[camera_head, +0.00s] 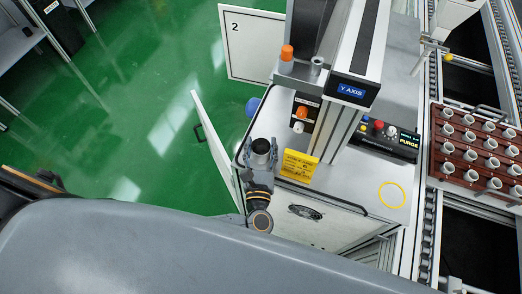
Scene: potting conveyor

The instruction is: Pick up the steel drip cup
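The steel drip cup (261,146) is a small open cylinder with a bright rim and a dark inside. It appears upright at the left corner of the grey machine table (345,171). My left gripper (260,167) is at the cup, reaching it from the near side, with its fingers close to the cup's lower part. The fingers are small and partly hidden, so I cannot tell whether they grip the cup or only stand around it. My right gripper is not in view.
A Y-axis gantry (352,88) rises beside the cup, with a yellow sign (298,166) at its foot. A purge control box (386,137) and a yellow ring (392,195) are to the right. A tray of pots (455,176) is on the conveyor. Green floor lies left.

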